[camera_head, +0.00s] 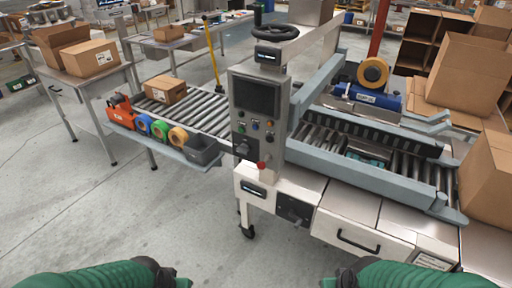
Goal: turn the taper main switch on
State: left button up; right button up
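The taper (300,185) stands ahead of me, with an upright grey control column (256,125). The column has a dark screen (257,96), several small coloured buttons and a dark rotary switch (242,148) low on its left. A red button (261,166) sits below. A second dark switch plate (293,211) is on the white lower body. I cannot tell which is the main switch or its position. My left gripper (184,283) and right gripper (328,283) are at the bottom edge, apart from the taper; their fingers are mostly cut off.
Roller conveyors and cartons lie on both sides. A drawer handle (357,241) faces me at right. The floor (110,220) in front is clear.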

aim_at(244, 149)
jog(key=i+j, duration=0.2)
jog(key=j, duration=0.15)
jog(key=i+j+u, duration=0.1)
jog(key=j, duration=0.3)
jog(key=i+j, duration=0.3)
jog(key=k+j+u, duration=0.05)
